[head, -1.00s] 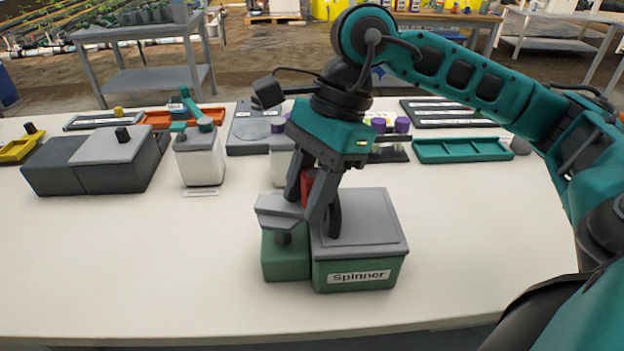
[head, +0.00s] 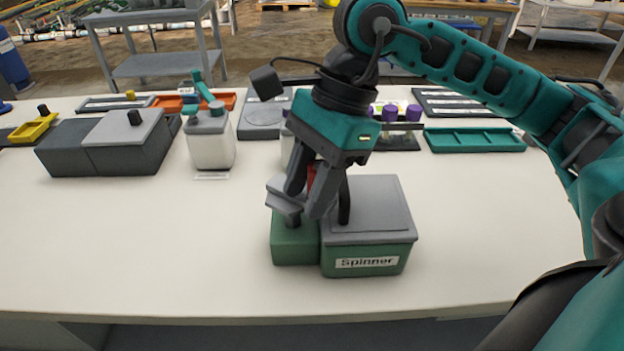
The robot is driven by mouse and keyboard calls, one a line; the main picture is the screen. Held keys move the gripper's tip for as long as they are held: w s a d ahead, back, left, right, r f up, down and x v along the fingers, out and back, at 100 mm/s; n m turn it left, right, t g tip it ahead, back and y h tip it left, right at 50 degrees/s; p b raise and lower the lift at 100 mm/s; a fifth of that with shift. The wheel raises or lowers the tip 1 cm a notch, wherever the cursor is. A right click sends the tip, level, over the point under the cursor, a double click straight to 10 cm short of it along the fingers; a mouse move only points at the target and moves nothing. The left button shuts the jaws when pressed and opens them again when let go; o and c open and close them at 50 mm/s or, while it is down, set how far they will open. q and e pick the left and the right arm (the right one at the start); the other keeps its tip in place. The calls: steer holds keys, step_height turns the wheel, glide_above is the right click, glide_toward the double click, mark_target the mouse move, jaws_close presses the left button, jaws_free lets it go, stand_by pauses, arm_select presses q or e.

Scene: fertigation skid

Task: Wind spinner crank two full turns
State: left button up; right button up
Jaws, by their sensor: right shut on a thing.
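The spinner (head: 367,255) is a green box with a grey lid and a "Spinner" label, standing near the middle front of the table. A smaller green block (head: 294,244) adjoins its left side and carries a grey crank arm (head: 286,201). A red crank handle (head: 312,177) shows between the fingers. My right gripper (head: 312,198) points down over the left part of the spinner and is shut on the red handle. Its fingers hide most of the handle and part of the crank arm. My left gripper is not in view.
Behind stand a dark grey box (head: 82,160), a white bottle with a teal top (head: 211,145), an orange tray (head: 215,101), a yellow tray (head: 35,129) and a teal tray (head: 474,140). The table (head: 130,250) is clear left and right of the spinner.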

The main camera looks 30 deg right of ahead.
steer(key=shift+w+a, duration=0.15)
steer(key=shift+a, duration=0.25)
steer(key=shift+o, duration=1.1)
steer(key=shift+w+a, duration=0.25)
steer(key=shift+a, duration=0.4)
steer(key=shift+o, duration=0.6)
steer(key=shift+w, duration=0.1)
steer(key=o, duration=0.6)
steer(key=shift+w+a+r, duration=0.1)
steer(key=shift+w+a, duration=0.6)
steer(key=shift+w, duration=0.1)
steer(key=shift+c, duration=0.2)
